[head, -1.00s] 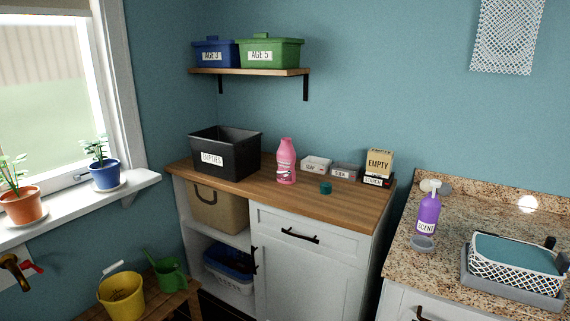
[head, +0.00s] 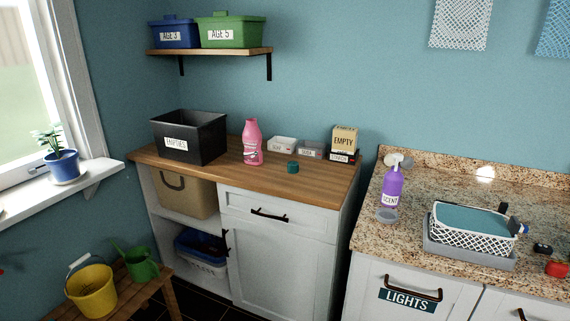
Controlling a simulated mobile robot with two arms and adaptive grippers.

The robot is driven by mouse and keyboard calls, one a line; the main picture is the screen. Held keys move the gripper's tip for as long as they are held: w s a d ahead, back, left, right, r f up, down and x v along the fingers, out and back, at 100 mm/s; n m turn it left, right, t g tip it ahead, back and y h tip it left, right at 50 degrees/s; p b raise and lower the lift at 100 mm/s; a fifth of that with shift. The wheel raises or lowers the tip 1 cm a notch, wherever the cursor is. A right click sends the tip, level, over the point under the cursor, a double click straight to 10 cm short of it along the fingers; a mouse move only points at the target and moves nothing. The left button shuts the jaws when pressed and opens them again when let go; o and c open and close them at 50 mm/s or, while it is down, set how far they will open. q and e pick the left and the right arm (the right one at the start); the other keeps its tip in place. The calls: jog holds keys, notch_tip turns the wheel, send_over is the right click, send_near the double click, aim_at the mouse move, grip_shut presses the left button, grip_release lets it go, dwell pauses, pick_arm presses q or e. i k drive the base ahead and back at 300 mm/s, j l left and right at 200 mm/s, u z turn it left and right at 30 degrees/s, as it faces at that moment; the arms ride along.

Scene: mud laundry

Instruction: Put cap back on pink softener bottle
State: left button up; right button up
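The pink softener bottle (head: 252,143) stands upright on the wooden counter (head: 205,178), to the right of the black bin. I cannot clearly make out its top at this distance. A small teal cap (head: 292,167) sits on the same counter, to the right of the bottle and nearer the front edge, apart from it. Neither of my grippers shows in the head view.
A black "EMPTIES" bin (head: 188,136) stands left of the bottle. Small labelled trays (head: 282,145) and an "EMPTY" box (head: 344,141) stand behind the cap. A purple spray bottle (head: 392,187) and basket (head: 470,228) are on the granite counter (head: 400,236). A yellow bucket (head: 91,289) stands low left.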

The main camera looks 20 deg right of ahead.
aim_at(252, 135)
jog(key=i+j+z, duration=0.5)
jog(key=i+j, duration=0.25)
jog(key=i, duration=0.25)
jog(key=i+j+z, duration=0.5)
jog(key=i+j, duration=0.35)
jog(key=j, duration=0.25)
